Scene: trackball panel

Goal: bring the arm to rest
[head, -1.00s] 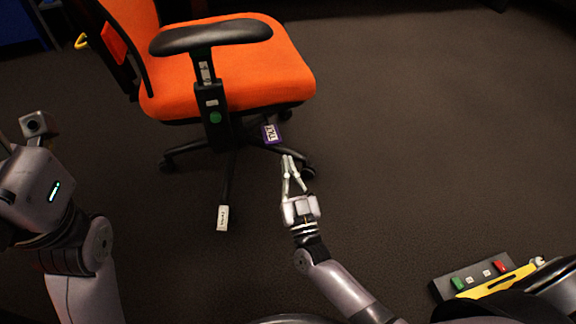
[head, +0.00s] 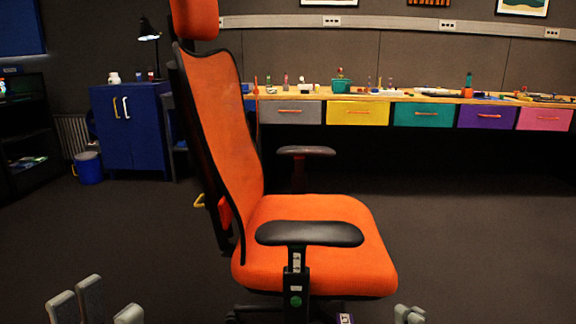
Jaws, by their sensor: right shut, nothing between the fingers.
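My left gripper (head: 95,304) shows only as several grey finger pieces at the bottom left edge of the head view. The rest of it is cut off, so how far its fingers are apart is unclear. My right gripper (head: 409,314) shows only as grey fingertips at the bottom edge, right of the orange chair. It is shut, with nothing between its fingers. Both arms are out of the picture below.
An orange office chair (head: 315,240) with black armrests stands in front of me, between the grippers. A long workbench (head: 440,98) with coloured drawers runs along the back wall. A blue cabinet (head: 130,130) and a blue bin (head: 88,168) stand back left. Dark floor right of the chair is clear.

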